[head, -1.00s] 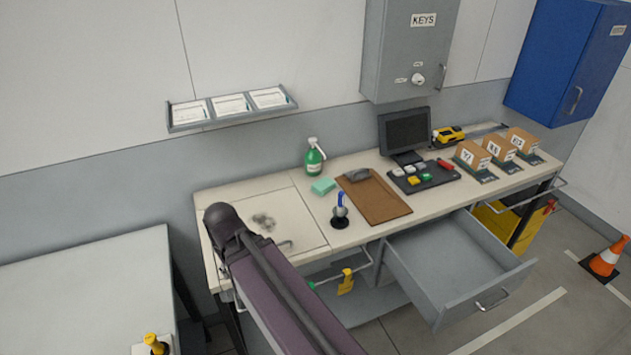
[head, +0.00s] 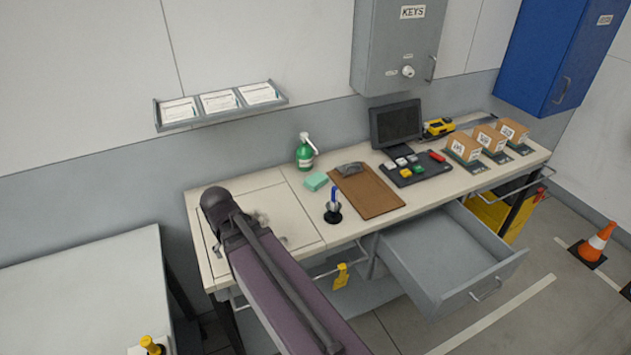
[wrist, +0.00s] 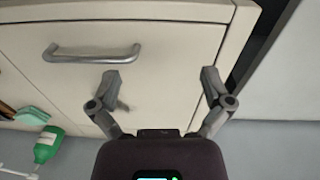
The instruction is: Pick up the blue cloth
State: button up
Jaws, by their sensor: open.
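No blue cloth shows in either view. My gripper (wrist: 160,78) is open and empty in the wrist view, its fingers spread above a pale panel (wrist: 185,50) with a grey bar handle (wrist: 92,53). In the head view this panel is part of the bench top's left end (head: 300,213), and my arm covers some of it.
The grey drawer (head: 445,250) under the bench stands open and looks empty. A green bottle (head: 305,155), green sponge (head: 316,181), blue-handled tool (head: 333,203) and clipboard (head: 368,195) stand or lie right of the panel. A white table (head: 80,285) is at left.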

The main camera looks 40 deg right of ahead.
jog(key=w+d+r+m+h+p, duration=0.1)
jog(key=w+d+m, duration=0.3)
jog(key=d, duration=0.7)
jog(key=w+d+r+m+h+p, duration=0.1)
jog(key=w+d+r+m+h, duration=0.2)
jog(key=d, duration=0.7)
jog(key=w+d+r+m+h+p, duration=0.1)
jog(key=w+d+r+m, duration=0.1)
jog(key=w+d+m, duration=0.4)
jog(key=d+m, duration=0.1)
jog(key=d, duration=0.4)
jog(key=shift+d+t+h, duration=0.3)
jog(key=shift+d+h, duration=0.05)
jog(key=shift+h, duration=0.05)
jog(key=b, duration=0.5)
send_near(316, 178)
jog(key=shift+x, duration=0.95)
jog(key=shift+b+x, duration=1.1)
jog(key=shift+x, duration=0.5)
jog(key=shift+s, duration=0.15)
jog(key=shift+b+x, duration=2.15)
jog(key=shift+x, duration=0.4)
